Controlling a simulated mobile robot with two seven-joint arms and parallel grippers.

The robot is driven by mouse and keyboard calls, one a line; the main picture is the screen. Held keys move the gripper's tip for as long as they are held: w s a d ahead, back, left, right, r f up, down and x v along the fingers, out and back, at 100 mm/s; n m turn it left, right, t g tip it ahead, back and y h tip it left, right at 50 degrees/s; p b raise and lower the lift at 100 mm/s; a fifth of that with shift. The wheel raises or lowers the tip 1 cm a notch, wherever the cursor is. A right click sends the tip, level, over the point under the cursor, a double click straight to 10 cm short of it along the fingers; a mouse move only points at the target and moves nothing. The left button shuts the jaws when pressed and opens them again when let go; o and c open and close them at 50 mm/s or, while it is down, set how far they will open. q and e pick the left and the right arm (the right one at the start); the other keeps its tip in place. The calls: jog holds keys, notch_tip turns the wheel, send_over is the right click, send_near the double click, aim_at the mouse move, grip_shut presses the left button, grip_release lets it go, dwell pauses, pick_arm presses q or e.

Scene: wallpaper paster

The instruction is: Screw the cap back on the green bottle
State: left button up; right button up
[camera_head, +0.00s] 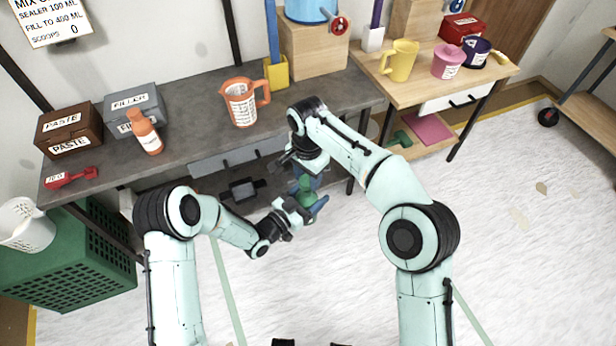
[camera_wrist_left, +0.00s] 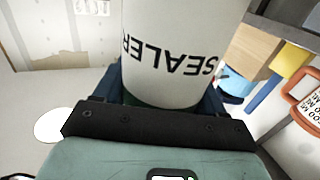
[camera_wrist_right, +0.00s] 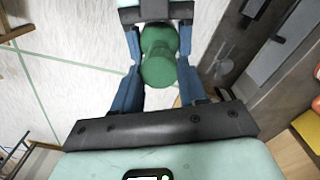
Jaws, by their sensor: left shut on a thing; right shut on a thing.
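The green bottle (camera_head: 307,197) is between my two grippers, in front of the table's front edge. In the left wrist view its white SEALER label (camera_wrist_left: 175,50) fills the middle, the lettering upside down. My left gripper (camera_head: 306,208) is shut on the bottle. My right gripper (camera_head: 307,181) comes from above and is shut on the green cap (camera_wrist_right: 158,68), between its blue fingers in the right wrist view. The left gripper shows just beyond it in that view. The join between cap and bottle is hidden, so I cannot tell whether the cap is seated.
The grey table (camera_head: 195,100) holds an orange measuring jug (camera_head: 240,103), an orange-capped bottle (camera_head: 146,133), a grey FILLER box (camera_head: 133,108) and a brown PASTE box (camera_head: 68,132). A green crate (camera_head: 75,262) stands at left.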

jog(key=shift+f, duration=0.9)
jog(key=shift+f, duration=0.55)
pick_arm(q)
grip_shut()
pick_arm(e)
jog(key=m, duration=0.5)
jog(key=shift+s, duration=0.1)
jog(key=m, duration=0.7)
jog(key=shift+s+m, duration=0.1)
jog(key=shift+m, duration=0.3)
jog(key=m, duration=0.5)
jog(key=shift+s, duration=0.1)
jog(key=m, duration=0.4)
jog(key=shift+s+f, duration=0.1)
jog(key=shift+f, duration=0.1)
jog(key=shift+r+m, duration=0.1)
jog(key=shift+m, duration=0.8)
